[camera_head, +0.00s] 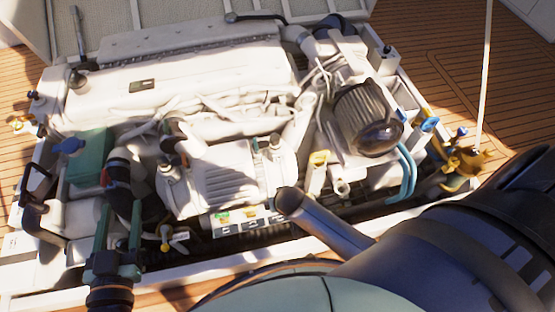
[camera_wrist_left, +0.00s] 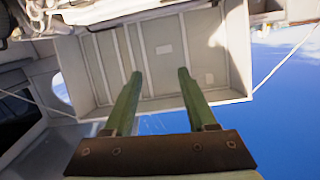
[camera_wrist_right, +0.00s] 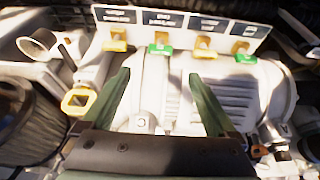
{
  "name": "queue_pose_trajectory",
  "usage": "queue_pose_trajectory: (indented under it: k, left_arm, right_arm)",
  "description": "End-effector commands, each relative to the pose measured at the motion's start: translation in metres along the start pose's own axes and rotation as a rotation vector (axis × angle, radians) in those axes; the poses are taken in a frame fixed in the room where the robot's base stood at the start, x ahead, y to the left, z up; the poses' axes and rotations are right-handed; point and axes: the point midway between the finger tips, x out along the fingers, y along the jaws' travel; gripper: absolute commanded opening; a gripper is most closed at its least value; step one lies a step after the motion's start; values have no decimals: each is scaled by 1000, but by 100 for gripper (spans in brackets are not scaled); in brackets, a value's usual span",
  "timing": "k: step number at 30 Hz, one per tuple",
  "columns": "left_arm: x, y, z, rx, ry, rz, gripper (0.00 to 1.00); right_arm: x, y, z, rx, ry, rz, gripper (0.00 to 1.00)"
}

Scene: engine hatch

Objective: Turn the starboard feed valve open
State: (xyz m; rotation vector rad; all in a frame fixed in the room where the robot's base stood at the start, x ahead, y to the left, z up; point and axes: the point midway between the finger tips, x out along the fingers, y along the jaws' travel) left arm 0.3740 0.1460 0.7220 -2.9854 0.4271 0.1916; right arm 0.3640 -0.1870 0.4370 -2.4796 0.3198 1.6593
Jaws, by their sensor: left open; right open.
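A white label panel (camera_head: 238,226) with small yellow and green handles lies at the front of the engine. In the right wrist view the panel (camera_wrist_right: 182,22) spans the top, with yellow (camera_wrist_right: 115,45) and green (camera_wrist_right: 160,47) handles along its lower edge. Its lettering is too small to read, so I cannot tell which handle is the starboard feed valve. My right gripper (camera_wrist_right: 158,78) is open and empty, below the panel in that view. It is hidden in the head view. My left gripper (camera_head: 119,212) is open at the engine's front left; its fingers (camera_wrist_left: 160,73) hold nothing.
The white engine (camera_head: 190,85) fills the bay. A dark ribbed filter (camera_head: 362,115), blue hoses (camera_head: 407,172) and a brass fitting (camera_head: 466,162) crowd the right. A green box (camera_head: 88,158) stands at left. Wooden deck (camera_head: 440,50) lies beyond the bay.

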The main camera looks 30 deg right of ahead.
Motion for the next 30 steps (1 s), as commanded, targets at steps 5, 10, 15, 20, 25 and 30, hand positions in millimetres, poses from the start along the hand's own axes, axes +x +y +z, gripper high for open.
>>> queue_pose_trajectory:
  k: [5, 10, 15, 20, 25, 30]
  left_arm:
    - [1, -3, -30, 35, 120, -5, 57]
    - [-4, -5, -67, 78, 270, -7, 57]
    - [-14, -5, -103, 123, 421, -7, 57]
    - [-28, -2, -135, 164, 563, -3, 57]
    - [-47, 3, -167, 210, 716, 4, 57]
    - [-71, 10, -194, 257, 868, 14, 57]
  right_arm:
    - [11, 0, 0, -1, 0, 0, 92]
    - [24, 0, 0, -2, 1, -1, 92]
    - [36, 0, 0, -2, 1, -1, 92]
    - [47, 0, 0, -1, 2, -2, 92]
    - [59, 0, 0, -1, 1, -2, 92]
    - [71, 0, 0, -1, 2, -3, 92]
